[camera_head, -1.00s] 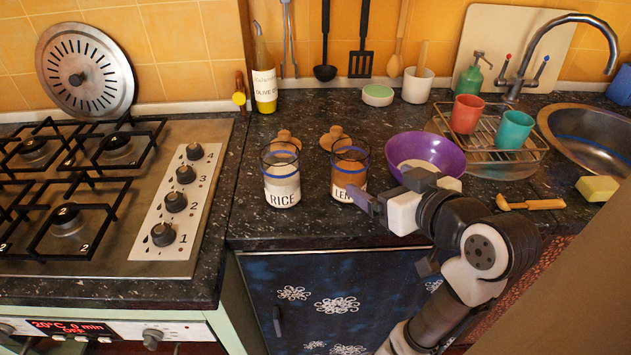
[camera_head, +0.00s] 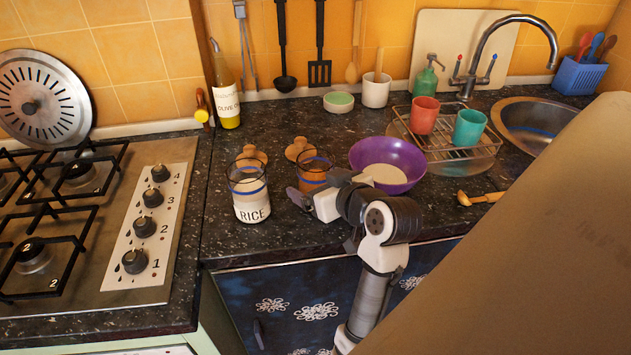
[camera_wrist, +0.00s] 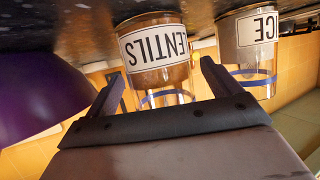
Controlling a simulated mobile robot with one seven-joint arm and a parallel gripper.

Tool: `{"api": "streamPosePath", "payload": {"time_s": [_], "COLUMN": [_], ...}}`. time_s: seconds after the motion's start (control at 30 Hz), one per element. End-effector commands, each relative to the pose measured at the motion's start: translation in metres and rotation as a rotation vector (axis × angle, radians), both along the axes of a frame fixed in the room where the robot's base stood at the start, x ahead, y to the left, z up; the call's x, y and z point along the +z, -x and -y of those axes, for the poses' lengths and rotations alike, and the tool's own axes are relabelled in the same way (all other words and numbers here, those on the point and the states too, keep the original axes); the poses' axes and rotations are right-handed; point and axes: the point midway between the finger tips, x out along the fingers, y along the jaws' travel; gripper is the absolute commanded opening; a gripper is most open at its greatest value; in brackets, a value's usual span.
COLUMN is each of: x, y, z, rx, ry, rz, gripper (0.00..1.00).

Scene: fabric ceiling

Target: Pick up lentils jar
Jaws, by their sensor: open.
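The lentils jar (camera_head: 314,174) is a glass jar with brown contents and a blue band, upright on the dark counter. In the head view my gripper (camera_head: 299,199) is in front of it and hides its lower part and label. In the wrist view, which is upside down, the lentils jar (camera_wrist: 157,60) shows its label between and beyond the fingertips of my open gripper (camera_wrist: 160,80). The jaws are empty. I cannot tell whether a finger touches the jar.
The rice jar (camera_head: 250,197) stands close on the left of the lentils jar. A purple bowl (camera_head: 400,155) stands close on the right and shows in the wrist view (camera_wrist: 35,85). Two wooden lids (camera_head: 301,147) lie behind. The stove (camera_head: 120,260) is at left.

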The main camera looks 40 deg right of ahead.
Motion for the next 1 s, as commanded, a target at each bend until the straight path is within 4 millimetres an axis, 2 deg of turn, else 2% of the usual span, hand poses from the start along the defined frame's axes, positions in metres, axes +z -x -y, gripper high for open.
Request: {"api": "streamPosePath", "payload": {"time_s": [0.13, 0.4, 0.87, 1.0], "x": [-0.005, -0.0064, -0.0062, -0.0052], "y": [-0.0139, -0.0161, -0.0157, -0.0157], "z": [0.0024, 0.0027, 0.0027, 0.0027], "rx": [0.0, -0.001, -0.001, -0.001], "ry": [-0.001, 0.001, 0.001, 0.002], "rz": [-0.001, 0.001, 0.001, 0.003], "gripper": [0.89, 0.88, 0.28, 0.28]}}
